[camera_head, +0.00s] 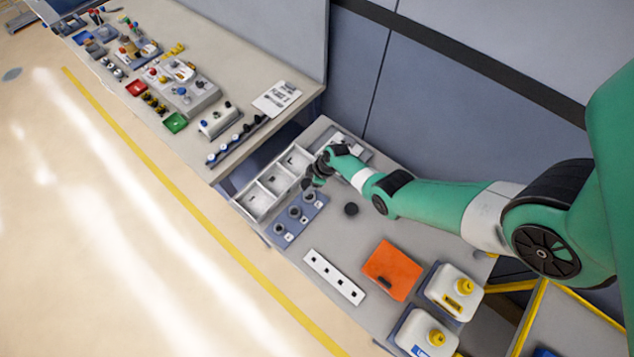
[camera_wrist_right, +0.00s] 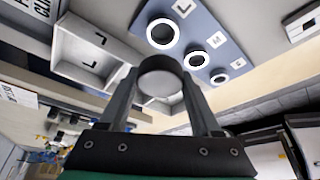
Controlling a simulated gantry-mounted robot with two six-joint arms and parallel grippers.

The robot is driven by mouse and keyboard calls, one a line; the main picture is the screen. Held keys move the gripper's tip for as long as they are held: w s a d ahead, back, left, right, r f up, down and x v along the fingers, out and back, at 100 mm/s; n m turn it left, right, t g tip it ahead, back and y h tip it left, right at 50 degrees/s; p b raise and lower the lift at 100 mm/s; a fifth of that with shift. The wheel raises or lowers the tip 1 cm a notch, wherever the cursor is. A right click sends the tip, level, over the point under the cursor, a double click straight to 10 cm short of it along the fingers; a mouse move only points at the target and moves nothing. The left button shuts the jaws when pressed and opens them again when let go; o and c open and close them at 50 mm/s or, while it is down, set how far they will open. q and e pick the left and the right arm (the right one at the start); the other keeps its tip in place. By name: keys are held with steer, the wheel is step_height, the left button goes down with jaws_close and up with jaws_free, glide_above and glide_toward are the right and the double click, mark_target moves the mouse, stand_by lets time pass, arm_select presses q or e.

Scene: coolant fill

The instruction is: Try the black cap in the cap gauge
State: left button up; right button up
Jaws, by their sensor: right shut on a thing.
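My right gripper (camera_head: 316,178) is shut on a round, dark-rimmed cap, which I take to be the black cap (camera_wrist_right: 160,78). In the right wrist view its grey round face shows between the two fingertips (camera_wrist_right: 161,92). The cap gauge is a blue plate (camera_head: 289,223) with three ringed holes marked L, M and S, and it also shows in the right wrist view (camera_wrist_right: 212,42). The gripper is above the table near the gauge's far end. The held cap appears apart from the gauge. My left gripper is not in view.
A divided grey-white tray (camera_head: 262,201) stands beside the gauge. A black round piece (camera_head: 351,209) lies on the table.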

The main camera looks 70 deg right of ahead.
steer(key=shift+s, duration=0.1)
step_height(320, 180, down, 5)
steer(key=b, duration=0.5)
steer(key=shift+f, duration=0.2)
steer(key=shift+f+b, duration=0.8)
steer(key=shift+b, duration=0.15)
stand_by(0.8)
steer(key=o, duration=1.5)
steer(key=shift+o, duration=0.2)
steer(key=a+p+v, duration=0.1)
steer(key=p+v, duration=1)
steer(key=p, duration=0.2)
steer(key=shift+d+r, duration=0.35)
steer(key=shift+d, duration=0.1)
steer(key=shift+s, duration=0.1)
